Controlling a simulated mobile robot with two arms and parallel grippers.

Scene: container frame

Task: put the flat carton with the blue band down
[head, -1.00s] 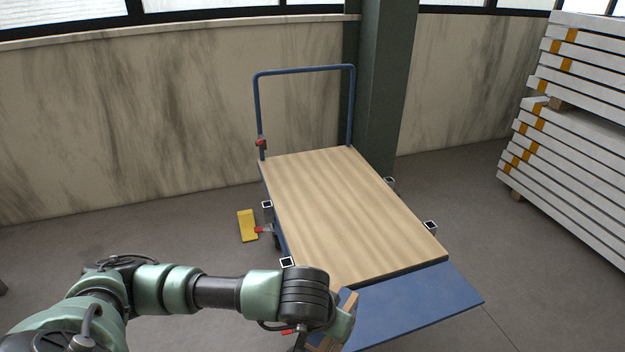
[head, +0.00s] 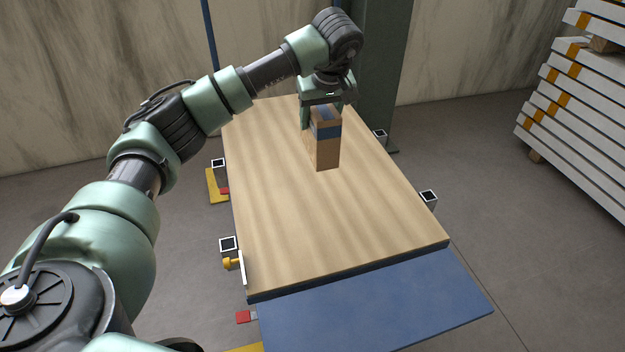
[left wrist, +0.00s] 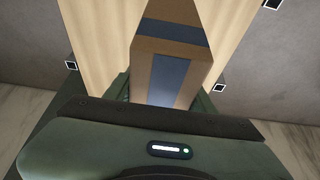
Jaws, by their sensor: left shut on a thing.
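The flat carton with the blue band (head: 327,150) is brown cardboard and stands on its narrow side over the far half of the wooden cart deck (head: 290,220). My left gripper (head: 322,108) is shut on its upper part from above. I cannot tell whether the carton's bottom touches the deck. In the left wrist view the carton (left wrist: 172,50) reaches away between the fingers, with its blue band across and along it. The right gripper is in neither view.
The deck around the carton is clear. A blue flap (head: 375,305) lies at its near end. Small square posts (head: 428,196) stand along the deck's sides. A green column (head: 378,60) rises behind, and a stack of white boards (head: 580,95) stands at the right.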

